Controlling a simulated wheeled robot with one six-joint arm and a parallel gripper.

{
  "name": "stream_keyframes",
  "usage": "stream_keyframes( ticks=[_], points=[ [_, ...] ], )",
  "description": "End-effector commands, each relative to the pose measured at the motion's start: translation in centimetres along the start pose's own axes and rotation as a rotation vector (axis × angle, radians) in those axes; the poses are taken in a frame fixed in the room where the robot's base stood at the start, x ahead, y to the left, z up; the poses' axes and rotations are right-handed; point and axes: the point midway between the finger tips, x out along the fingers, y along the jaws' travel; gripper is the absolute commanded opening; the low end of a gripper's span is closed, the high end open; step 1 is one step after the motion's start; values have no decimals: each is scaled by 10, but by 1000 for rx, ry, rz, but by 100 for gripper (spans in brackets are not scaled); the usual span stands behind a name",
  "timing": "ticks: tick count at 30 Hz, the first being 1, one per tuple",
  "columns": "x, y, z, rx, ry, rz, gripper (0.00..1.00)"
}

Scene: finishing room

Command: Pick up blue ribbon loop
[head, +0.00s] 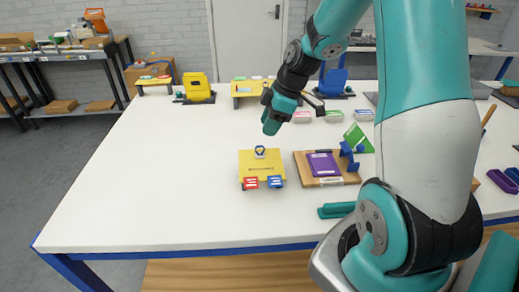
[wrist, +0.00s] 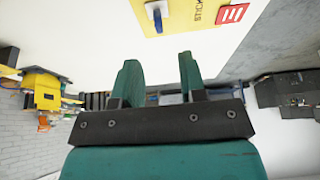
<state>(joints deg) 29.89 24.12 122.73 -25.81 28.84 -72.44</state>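The blue ribbon loop (head: 260,151) stands up at the back edge of a yellow board (head: 254,168) on the white table. In the wrist view the loop (wrist: 157,20) shows at the top, on a pale base at the edge of the yellow board (wrist: 190,22). My gripper (head: 271,124) is above the table, above and behind the loop in the head view, and apart from it. In the wrist view the two teal fingers of my gripper (wrist: 160,80) are spread with nothing between them.
Red (head: 251,183) and blue (head: 275,182) tags sit at the board's front edge. To its right is a wooden board (head: 340,178) with a purple booklet (head: 322,164) and a blue clamp-like piece (head: 349,156). The table's left side is clear.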

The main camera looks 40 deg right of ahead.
Motion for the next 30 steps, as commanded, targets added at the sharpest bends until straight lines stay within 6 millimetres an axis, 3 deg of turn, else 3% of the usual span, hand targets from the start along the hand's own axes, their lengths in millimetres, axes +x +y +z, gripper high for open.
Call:
stream_keyframes(
  ticks=[3,11,19,28,29,30],
  points=[
    [19,-1,-1,0,0,-5,38],
    [38,-1,1,2,-1,-4,38],
    [75,0,6,1,0,-4,38],
    [83,1,7,1,0,1,38],
    [83,1,7,1,0,1,36],
    [83,0,7,1,0,1,27]
  ],
)
